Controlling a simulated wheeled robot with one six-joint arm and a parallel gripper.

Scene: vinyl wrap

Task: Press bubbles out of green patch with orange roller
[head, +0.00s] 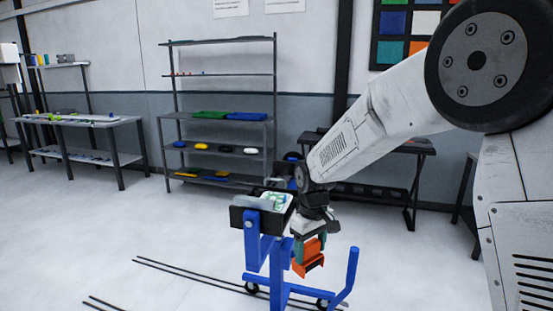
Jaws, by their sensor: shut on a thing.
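My gripper (313,226) hangs from my arm near the middle of the head view. It is shut on the orange roller (309,258), which shows below it as an orange block with a teal part. The roller is held in the air to the right of a blue wheeled stand. A pale green patch (279,199) lies on a panel in the black holder on top of the stand. The roller is apart from the patch and lower in the picture. Bubbles on the patch are too small to tell.
The blue stand (252,235) has an upright arm (351,272) at its right. Black floor lines (190,275) run to the left. A shelf rack (215,119), a left workbench (90,121) and a dark table (400,146) stand at the back.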

